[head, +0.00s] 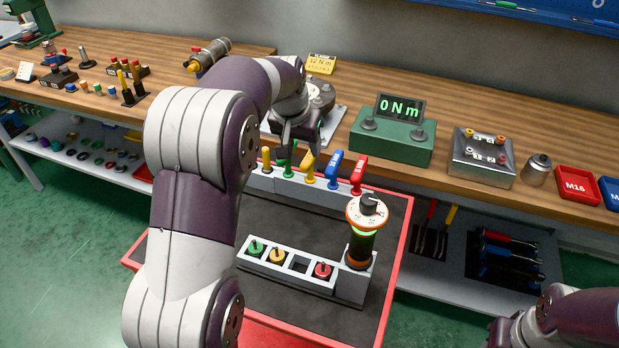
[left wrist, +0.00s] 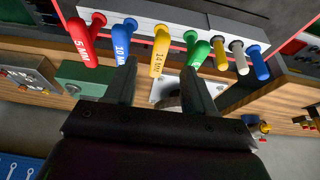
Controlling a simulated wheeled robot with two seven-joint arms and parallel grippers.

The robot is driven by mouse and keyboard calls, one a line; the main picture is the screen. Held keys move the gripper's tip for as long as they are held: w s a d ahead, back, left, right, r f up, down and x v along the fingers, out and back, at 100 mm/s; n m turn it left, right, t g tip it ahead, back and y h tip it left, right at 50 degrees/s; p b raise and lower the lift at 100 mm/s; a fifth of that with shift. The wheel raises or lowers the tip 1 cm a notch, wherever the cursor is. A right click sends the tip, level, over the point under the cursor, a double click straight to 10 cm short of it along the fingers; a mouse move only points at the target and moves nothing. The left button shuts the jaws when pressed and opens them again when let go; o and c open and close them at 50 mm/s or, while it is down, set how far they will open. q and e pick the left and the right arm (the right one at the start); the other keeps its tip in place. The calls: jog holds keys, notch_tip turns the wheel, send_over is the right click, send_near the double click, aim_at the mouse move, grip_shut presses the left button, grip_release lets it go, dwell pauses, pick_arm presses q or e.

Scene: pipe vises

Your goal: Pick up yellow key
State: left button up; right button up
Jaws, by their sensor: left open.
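The yellow key (head: 310,167) stands in the back row of the rack on the dark tray, between a green key (head: 288,164) and a blue key (head: 333,170). In the left wrist view the yellow key (left wrist: 160,50) bears a "14 NM" label. My left gripper (head: 289,148) is over the rack near the green and yellow keys, partly hidden by its own wrist. In the left wrist view it is open (left wrist: 160,72), with the yellow key's handle between its fingertips in the picture. Whether the fingers reach beside it is unclear. The right gripper's fingers do not show.
A red key (head: 358,176) stands at the rack's right end. A darker yellow key (left wrist: 221,52) stands beyond the green one. In front are a socket block (head: 300,264) and a dial-topped tool (head: 365,232). A green torque display (head: 392,138) stands on the bench behind.

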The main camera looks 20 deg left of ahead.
aim_at(311, 163)
pick_arm(q)
jog(key=x, duration=0.4)
jog(key=w+x, duration=0.1)
jog(key=x, duration=0.7)
jog(key=shift+w+a+r+p, duration=0.1)
jog(key=shift+w+r+p, duration=0.1)
jog(key=shift+w+p, duration=0.15)
jog(key=shift+s, duration=0.1)
jog(key=shift+c, duration=1.2)
grip_shut()
